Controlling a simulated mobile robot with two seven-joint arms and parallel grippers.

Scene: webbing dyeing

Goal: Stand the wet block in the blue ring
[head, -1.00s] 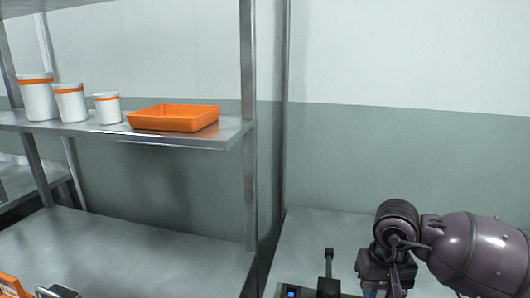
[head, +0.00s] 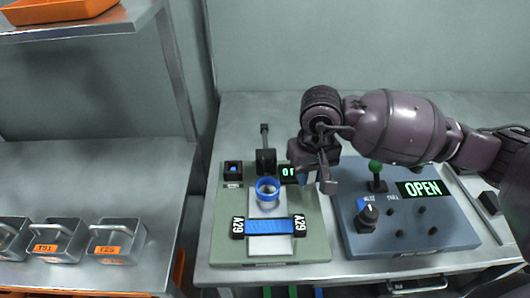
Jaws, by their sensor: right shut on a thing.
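The blue ring (head: 268,184) stands on a pale plate on the green-grey base, toward its back middle. My right gripper (head: 318,182) comes in from the right, just right of the ring and above the bench, apart from it. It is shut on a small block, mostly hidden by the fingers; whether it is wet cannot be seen. My left gripper is not in view.
A blue strap (head: 271,227) between black A29 ends lies in front of the ring. A blue-grey panel (head: 402,235) with a knob and an OPEN sign (head: 422,188) stands right. Metal bins (head: 115,241) stand left. An orange tray (head: 60,10) is on the upper shelf.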

